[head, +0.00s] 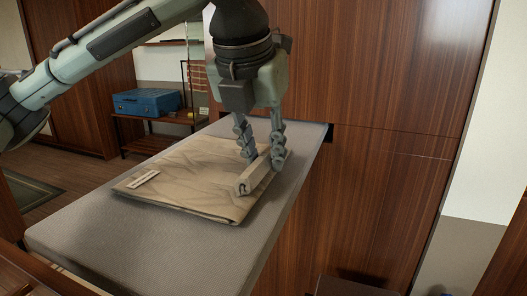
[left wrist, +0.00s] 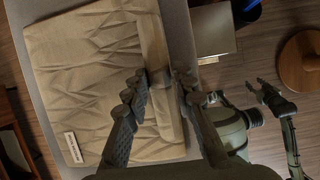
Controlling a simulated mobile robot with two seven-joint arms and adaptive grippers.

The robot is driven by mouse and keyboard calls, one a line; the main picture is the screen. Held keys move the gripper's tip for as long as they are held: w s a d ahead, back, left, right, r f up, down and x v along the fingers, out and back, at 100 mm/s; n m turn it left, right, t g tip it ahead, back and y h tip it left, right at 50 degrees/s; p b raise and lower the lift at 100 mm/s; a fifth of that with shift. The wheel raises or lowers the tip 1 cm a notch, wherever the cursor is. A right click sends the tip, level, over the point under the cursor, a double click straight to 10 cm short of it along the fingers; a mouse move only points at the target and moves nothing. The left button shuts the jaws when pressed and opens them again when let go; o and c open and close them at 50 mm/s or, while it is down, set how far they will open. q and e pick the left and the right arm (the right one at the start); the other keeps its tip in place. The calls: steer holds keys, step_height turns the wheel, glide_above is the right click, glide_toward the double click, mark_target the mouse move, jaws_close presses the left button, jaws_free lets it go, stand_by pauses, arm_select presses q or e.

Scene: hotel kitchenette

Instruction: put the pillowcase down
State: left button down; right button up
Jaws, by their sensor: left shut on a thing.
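The pillowcase (head: 185,178) is a beige, creased, folded cloth with a small white label, lying flat on a grey padded board. My left gripper (head: 262,160) points down at its right edge, shut on a thick folded ridge of the cloth. In the left wrist view the pillowcase (left wrist: 85,75) fills the left half, and the ridge runs between the fingertips of the left gripper (left wrist: 160,80). The cloth appears to rest on the board under the gripper. My right gripper (left wrist: 257,88) shows small in the left wrist view, away from the cloth, its fingers apart and empty.
The grey board (head: 85,240) has bare room at its near left end and along its right side. Wood panels (head: 390,70) rise just behind and right of it. A blue case (head: 147,102) sits on a low rack at the back left. A round brown stool (left wrist: 302,62) stands apart.

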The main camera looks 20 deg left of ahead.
arm_select(q)
steer(key=c, duration=1.3)
jaws_free()
steer(key=shift+o, duration=0.2)
arm_select(e)
steer(key=shift+s+f, duration=0.1)
steer(key=shift+f, duration=0.1)
arm_select(q)
steer(key=shift+r, duration=0.25)
steer(key=p+v, duration=0.2)
steer(key=v, duration=0.9)
steer(key=shift+s+r, duration=0.2)
steer(key=shift+r, duration=0.05)
arm_select(e)
steer(key=shift+s+a+f, duration=0.1)
steer(key=shift+f, duration=1.9)
